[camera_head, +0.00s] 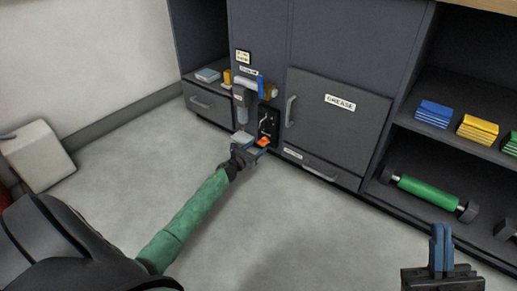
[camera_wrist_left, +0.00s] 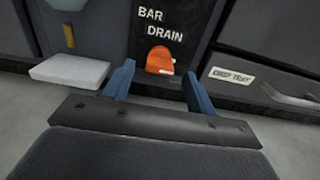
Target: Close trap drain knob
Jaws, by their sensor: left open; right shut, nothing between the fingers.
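An orange knob (camera_wrist_left: 160,60) sits on the dark cabinet front under lettering that reads "BAR DRAIN". It also shows in the head view (camera_head: 263,142) at the foot of the cabinet unit. I see no lettering that reads "trap". My left gripper (camera_wrist_left: 156,84) is open in front of the orange knob, with its blue fingers left and right of it and nothing between them. In the head view the left gripper (camera_head: 250,152) is low at the cabinet. My right gripper (camera_head: 441,247) is shut and empty at the lower right, away from the cabinet unit.
A pale block (camera_wrist_left: 70,70) juts out left of the knob. A drip tray drawer (camera_wrist_left: 245,86) is to its right. A "GREASE" door (camera_head: 335,125) and a shelf with a green roller (camera_head: 428,193) stand further right. The floor (camera_head: 290,220) in front is clear.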

